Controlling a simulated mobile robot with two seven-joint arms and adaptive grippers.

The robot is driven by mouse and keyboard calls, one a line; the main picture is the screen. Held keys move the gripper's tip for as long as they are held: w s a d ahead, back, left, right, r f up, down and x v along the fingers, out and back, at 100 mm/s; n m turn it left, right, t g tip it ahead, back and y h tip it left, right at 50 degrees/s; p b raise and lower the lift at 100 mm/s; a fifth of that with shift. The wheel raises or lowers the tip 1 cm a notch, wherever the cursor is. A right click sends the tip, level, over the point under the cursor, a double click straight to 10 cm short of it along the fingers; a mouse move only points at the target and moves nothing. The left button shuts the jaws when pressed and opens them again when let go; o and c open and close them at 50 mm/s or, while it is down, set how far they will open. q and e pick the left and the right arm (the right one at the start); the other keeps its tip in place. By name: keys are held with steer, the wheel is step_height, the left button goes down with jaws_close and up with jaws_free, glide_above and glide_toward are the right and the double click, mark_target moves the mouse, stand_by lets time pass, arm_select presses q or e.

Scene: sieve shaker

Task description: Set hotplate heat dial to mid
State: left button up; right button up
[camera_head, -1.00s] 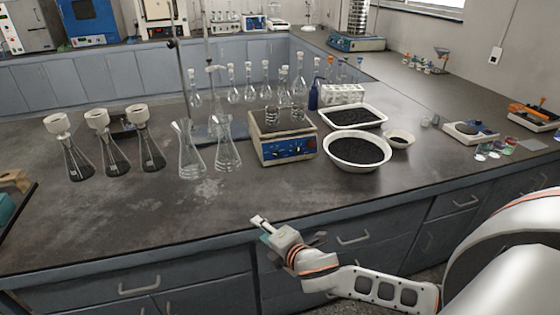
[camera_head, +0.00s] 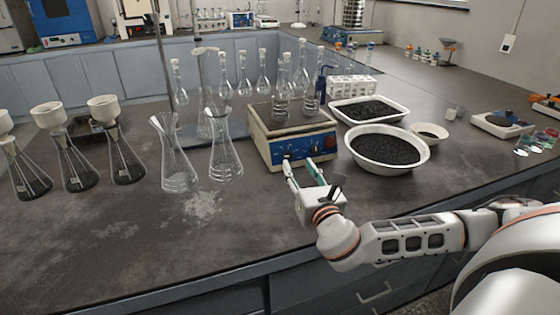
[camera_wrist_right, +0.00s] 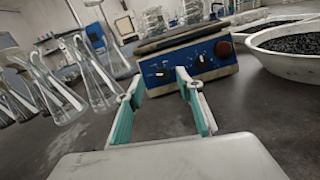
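The hotplate (camera_head: 258,138) has a cream body, a blue front panel and a dark top plate with glassware on it. In the right wrist view its blue front (camera_wrist_right: 182,66) shows a dark dial with white marks (camera_wrist_right: 202,62), small controls on the left (camera_wrist_right: 160,74) and a large dark red knob (camera_wrist_right: 224,48). I cannot read which one is the heat dial or its setting. My right gripper (camera_head: 299,166) is just in front of the panel, apart from it, with nothing between its fingers. It is open in the right wrist view (camera_wrist_right: 158,80). My left gripper is out of view.
Conical flasks (camera_head: 226,160) stand left of the hotplate, with funnel-topped flasks further left. A white bowl of dark grains (camera_head: 420,160) sits close on the right, with a white tray (camera_head: 402,112) behind it. The bench front is clear.

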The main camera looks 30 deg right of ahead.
mark_target(289, 156)
steer(key=shift+w+d+f, duration=0.1)
steer(key=shift+w+f, duration=0.05)
steer(key=shift+f, duration=0.45)
steer(key=shift+w+f, duration=0.15)
steer(key=shift+f, duration=0.4)
steer(key=shift+b+x, duration=0.95)
steer(key=shift+x, duration=2.75)
steer(key=shift+r, duration=0.1)
steer(key=shift+c, duration=0.4)
jaws_close()
